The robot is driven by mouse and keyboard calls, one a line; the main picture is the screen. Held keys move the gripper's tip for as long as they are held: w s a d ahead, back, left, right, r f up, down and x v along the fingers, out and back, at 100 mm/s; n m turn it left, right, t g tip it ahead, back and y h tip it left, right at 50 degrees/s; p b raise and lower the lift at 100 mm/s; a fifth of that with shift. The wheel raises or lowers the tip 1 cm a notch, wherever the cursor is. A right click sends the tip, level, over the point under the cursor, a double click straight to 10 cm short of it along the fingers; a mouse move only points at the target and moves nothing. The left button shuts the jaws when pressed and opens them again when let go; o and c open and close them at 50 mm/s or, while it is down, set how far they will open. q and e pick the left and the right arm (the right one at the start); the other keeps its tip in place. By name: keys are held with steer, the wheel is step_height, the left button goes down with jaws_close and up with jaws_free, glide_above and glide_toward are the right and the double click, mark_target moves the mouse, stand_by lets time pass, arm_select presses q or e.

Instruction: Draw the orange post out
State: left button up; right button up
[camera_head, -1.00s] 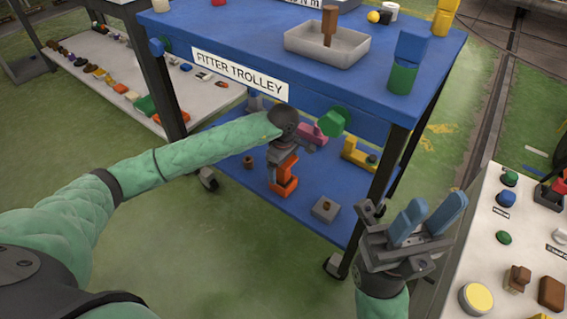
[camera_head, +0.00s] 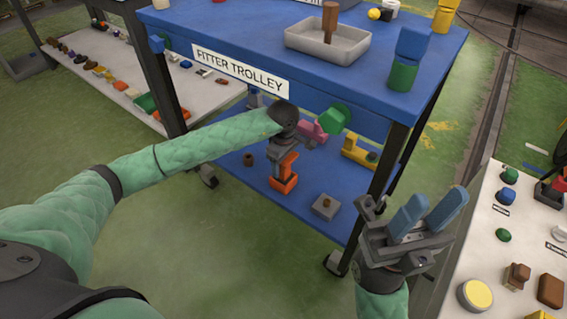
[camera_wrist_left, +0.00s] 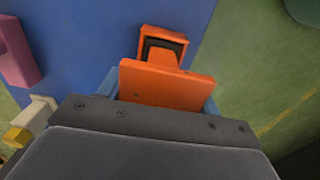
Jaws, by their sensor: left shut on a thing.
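The orange post (camera_head: 286,166) stands on the lower blue shelf of the trolley, below my left gripper (camera_head: 284,158). My left gripper is shut on it; in the left wrist view the post's broad orange top (camera_wrist_left: 166,82) lies between the blue fingers. Beyond it an orange holder (camera_wrist_left: 163,33) with a dark opening shows on the blue shelf. The post's narrower part appears to reach into that opening; how deep is hidden. My right gripper (camera_head: 434,205) is empty, its blue fingers apart, to the right of the trolley.
The trolley's blue top (camera_head: 240,45) overhangs the shelf. A dark leg (camera_head: 375,200) stands between my two grippers. A grey block (camera_head: 325,207), a pink piece (camera_head: 312,132), a green knob (camera_head: 334,118) and a yellow piece (camera_head: 358,152) are near the post.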

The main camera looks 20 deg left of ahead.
arm_select(q)
steer(key=shift+r, duration=0.55)
steer(key=shift+r+p, duration=0.2)
steer(key=shift+p, duration=0.1)
stand_by(0.3)
steer(key=shift+r, duration=0.6)
steer(key=shift+r+p, duration=0.6)
steer(key=shift+r, duration=0.25)
steer(key=shift+r+p, duration=0.45)
steer(key=shift+r, duration=0.95)
steer(key=shift+r, duration=0.1)
